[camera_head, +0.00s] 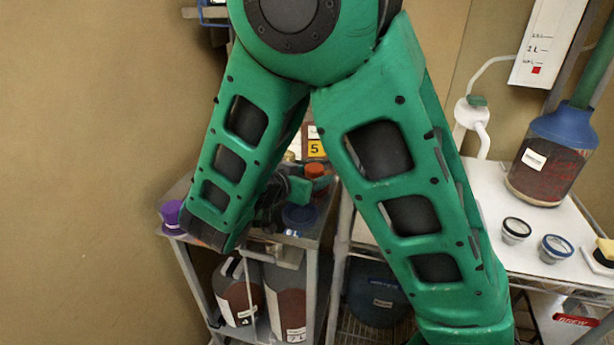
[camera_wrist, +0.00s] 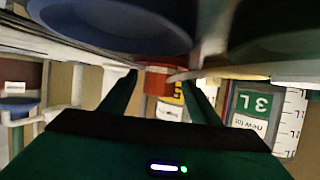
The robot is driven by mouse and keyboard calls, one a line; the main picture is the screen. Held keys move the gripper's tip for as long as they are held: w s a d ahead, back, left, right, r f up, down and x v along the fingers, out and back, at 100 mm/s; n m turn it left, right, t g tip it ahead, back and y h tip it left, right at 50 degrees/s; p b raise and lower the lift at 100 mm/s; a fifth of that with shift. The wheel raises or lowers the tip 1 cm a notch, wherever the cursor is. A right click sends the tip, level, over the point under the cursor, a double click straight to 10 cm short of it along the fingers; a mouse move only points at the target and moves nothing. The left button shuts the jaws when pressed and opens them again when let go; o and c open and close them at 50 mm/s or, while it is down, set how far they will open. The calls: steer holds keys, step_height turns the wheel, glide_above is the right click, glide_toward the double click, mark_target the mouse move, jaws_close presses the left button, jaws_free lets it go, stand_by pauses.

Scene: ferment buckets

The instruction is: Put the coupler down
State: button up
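I cannot make out a coupler for certain in either view. My gripper (camera_wrist: 158,88) shows in the wrist view with its two dark green fingers apart. An orange-red piece (camera_wrist: 157,80) shows between the fingertips, narrower than the gap, and neither finger visibly touches it. In the head view my gripper (camera_head: 272,200) is partly hidden behind my arm, low over the small cart at the back. An orange-red cap (camera_head: 315,170) is just beyond it, and a blue lid (camera_head: 299,216) is close at its right. A large blue round thing (camera_wrist: 110,22) fills the wrist view's top.
The cart (camera_head: 325,215) carries a purple cap (camera_head: 171,214) at its left edge and dark-filled jugs (camera_head: 290,308) below. On the white bench (camera_head: 490,195) at right stand a blue-topped carboy (camera_head: 550,155) and two small round jars (camera_head: 515,231). My arm blocks the middle.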

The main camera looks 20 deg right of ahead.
steer(key=v, duration=1.2)
steer(key=shift+r, duration=0.15)
